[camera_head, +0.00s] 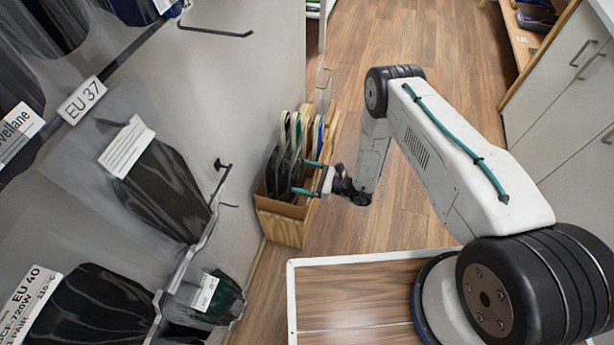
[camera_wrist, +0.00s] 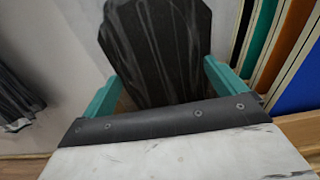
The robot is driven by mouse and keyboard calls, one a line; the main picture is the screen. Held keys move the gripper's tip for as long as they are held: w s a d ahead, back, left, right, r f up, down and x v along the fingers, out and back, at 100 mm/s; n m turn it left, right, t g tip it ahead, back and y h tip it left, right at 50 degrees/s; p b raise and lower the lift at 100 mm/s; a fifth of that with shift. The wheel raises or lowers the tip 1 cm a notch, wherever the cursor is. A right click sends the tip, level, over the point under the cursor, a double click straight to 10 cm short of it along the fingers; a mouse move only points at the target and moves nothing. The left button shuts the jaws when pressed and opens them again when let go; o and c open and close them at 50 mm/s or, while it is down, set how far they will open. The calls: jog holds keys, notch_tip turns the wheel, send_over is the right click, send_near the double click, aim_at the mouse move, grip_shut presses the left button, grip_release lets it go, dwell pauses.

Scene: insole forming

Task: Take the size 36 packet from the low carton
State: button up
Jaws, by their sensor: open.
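The low carton (camera_head: 284,229) stands on the floor against the grey wall and holds dark packets and several flat upright boards. A dark packet (camera_head: 278,172) stands in it at the near left. In the wrist view the black, glossy packet (camera_wrist: 160,50) stands between the two teal fingers of my gripper (camera_wrist: 162,85). No size label shows on it, so I cannot tell its size. My gripper (camera_head: 305,178) is open at the carton's right side, with its fingers reaching over the packets. The fingers lie either side of the packet; contact is not clear.
Coloured boards (camera_wrist: 275,50) stand close by the right finger. Bagged packets hang on hooks on the left wall, with labels EU 37 (camera_head: 82,100) and EU 40 (camera_head: 30,300). White cabinets (camera_head: 562,100) stand at the right. The wooden floor (camera_head: 420,40) is clear beyond my arm.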

jog(key=shift+a, duration=0.1)
jog(key=c, duration=1.1)
